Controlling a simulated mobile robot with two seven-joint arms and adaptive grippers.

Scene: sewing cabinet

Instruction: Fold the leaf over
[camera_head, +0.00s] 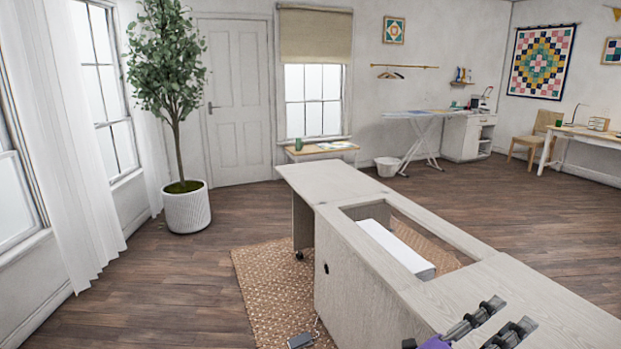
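The pale wood sewing cabinet (365,268) stands in the middle and runs to the lower right. Its far leaf (328,181) lies flat and extended at the far end, with a panel and caster below. An open rectangular well in the top holds a white block-like object (396,246). A flat top panel (535,298) lies on the near side of the well; I cannot tell whether it is a separate leaf. My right gripper (509,314) is over this near panel, its two dark fingers apart with nothing visible between them. My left gripper is out of view.
A woven rug (272,292) lies under the cabinet, with a small dark pedal-like object (300,340) and cord at its front. A potted tree (187,208) stands at left. A side table (320,149) and ironing board (420,115) are behind. The wooden floor at left is clear.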

